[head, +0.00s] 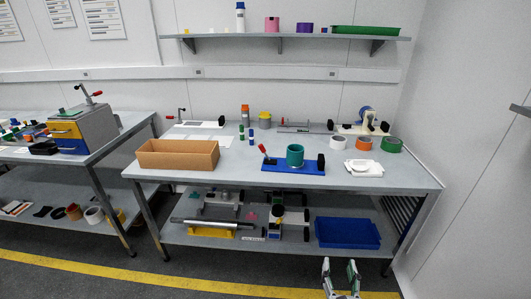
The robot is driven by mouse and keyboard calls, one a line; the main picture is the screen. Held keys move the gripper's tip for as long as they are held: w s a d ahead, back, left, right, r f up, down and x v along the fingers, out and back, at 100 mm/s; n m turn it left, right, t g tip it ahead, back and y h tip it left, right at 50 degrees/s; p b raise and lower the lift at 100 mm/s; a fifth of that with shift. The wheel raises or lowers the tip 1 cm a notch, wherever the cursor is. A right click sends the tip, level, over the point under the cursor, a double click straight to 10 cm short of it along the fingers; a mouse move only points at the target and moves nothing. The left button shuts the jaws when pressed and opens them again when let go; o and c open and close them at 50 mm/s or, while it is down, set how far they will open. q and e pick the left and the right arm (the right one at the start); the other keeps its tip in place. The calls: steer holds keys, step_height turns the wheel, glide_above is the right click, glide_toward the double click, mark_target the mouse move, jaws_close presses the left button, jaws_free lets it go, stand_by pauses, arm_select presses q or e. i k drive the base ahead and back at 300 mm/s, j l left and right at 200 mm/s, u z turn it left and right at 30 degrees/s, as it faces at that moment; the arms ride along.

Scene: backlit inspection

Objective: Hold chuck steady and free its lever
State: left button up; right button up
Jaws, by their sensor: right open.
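A blue base plate (305,167) lies near the front of the middle workbench. A teal round cylinder (295,155), which looks like the chuck, stands upright on it beside a black block (320,161). A lever with a red knob (264,149) leans up and left at the plate's left end. I cannot tell how the lever joins the chuck. My right gripper (339,268) is at the bottom of the view, fingers apart, pointing up the picture. It is empty and well in front of the bench, clear of the chuck. My left gripper is not in view.
A cardboard box (178,154) stands left on the bench; a white fixture (363,167) and tape rolls (391,144) are right. Small green and blue cylinders (251,136) stand behind. The lower shelf holds a blue bin (346,233). A second bench (105,150) stands left.

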mark_target(261, 147)
steer(key=i+l, duration=0.1)
steer(key=i, duration=1.4)
